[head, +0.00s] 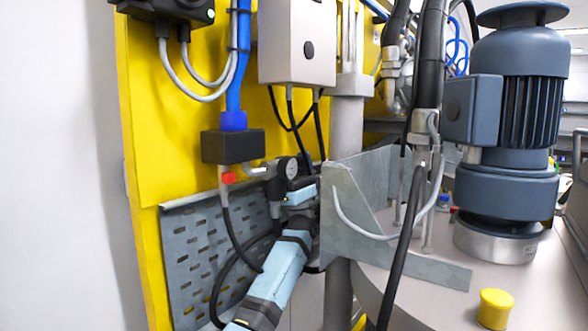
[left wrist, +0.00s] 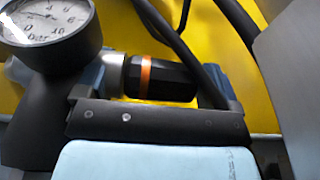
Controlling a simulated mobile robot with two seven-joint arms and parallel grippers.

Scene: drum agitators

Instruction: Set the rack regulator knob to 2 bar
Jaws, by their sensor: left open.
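The rack regulator has a round pressure gauge (head: 288,168) on the yellow rack; in the left wrist view the gauge (left wrist: 45,22) is large and cut by the frame edge, its needle reading unclear. Beside it in that view is the black regulator knob (left wrist: 175,80) with an orange ring. In the head view the knob is hidden behind my gripper. My left gripper (head: 302,192) is open just below and right of the gauge. In the left wrist view my gripper (left wrist: 155,100) lies across the knob's near side; I cannot tell whether its fingers touch it. My right gripper is not in view.
A grey bracket plate (head: 352,200) stands close right of my gripper. A black block (head: 233,146) with a red part and hanging cables is to the left. A perforated grey panel (head: 200,255) lies below. A drum with a motor (head: 515,110) fills the right.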

